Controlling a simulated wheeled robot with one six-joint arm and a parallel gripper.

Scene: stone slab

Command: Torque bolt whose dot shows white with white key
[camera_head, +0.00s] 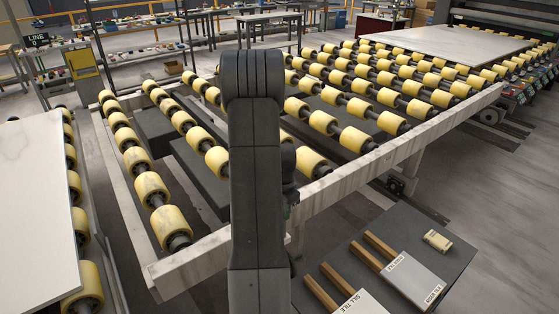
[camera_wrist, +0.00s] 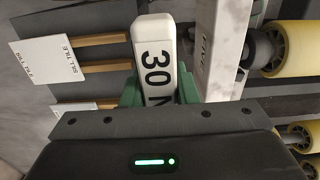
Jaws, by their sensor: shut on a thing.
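My gripper (camera_wrist: 160,90) has green fingers and is shut on a white key (camera_wrist: 154,28) in the wrist view. The key is a white bar with rounded end and black print reading "30 N"; the rest of the print is hidden by my gripper. In the head view my dark arm stands in the middle and hides most of my gripper and the key. No bolt and no coloured dot can be made out in either view.
A pale frame beam (camera_head: 400,150) borders the yellow rollers (camera_head: 325,125); the beam also shows beside the key in the wrist view (camera_wrist: 222,50). A dark table (camera_head: 455,247) carries wooden strips, labelled tiles (camera_head: 412,280) and a cream block (camera_head: 437,240). A pale slab (camera_head: 35,200) lies left.

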